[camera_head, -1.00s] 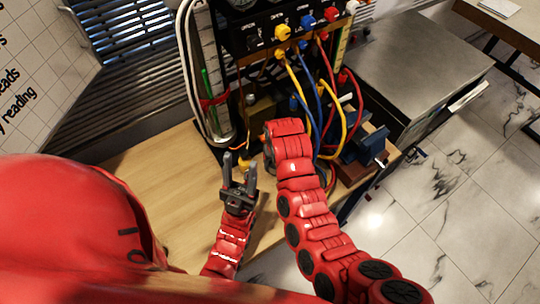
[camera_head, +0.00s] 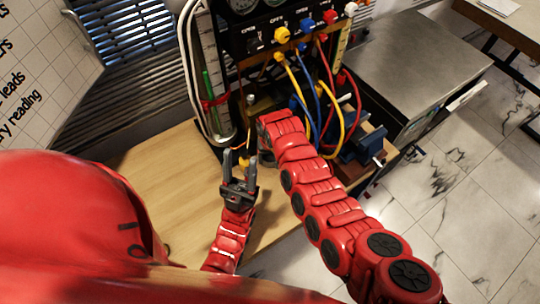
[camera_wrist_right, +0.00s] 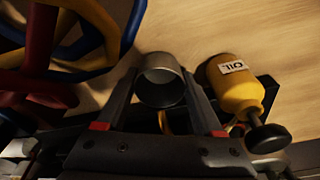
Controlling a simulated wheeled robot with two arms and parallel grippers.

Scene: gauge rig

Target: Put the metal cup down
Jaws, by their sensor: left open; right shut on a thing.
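The grey metal cup (camera_wrist_right: 161,82) sits between the two fingers of my right gripper (camera_wrist_right: 160,92) in the right wrist view. The fingers are shut on it, and its round end shows. Pale wood of the bench (camera_wrist_right: 190,25) lies behind it; I cannot tell whether the cup touches the wood.
A yellow bottle labelled OIL (camera_wrist_right: 232,84) with a black cap is close beside the right finger. Red, blue and yellow hoses (camera_wrist_right: 75,35) crowd the other side. The gauge panel (camera_head: 290,32) stands behind, with a blue vise (camera_head: 362,143) on the right. The bench's left part is clear.

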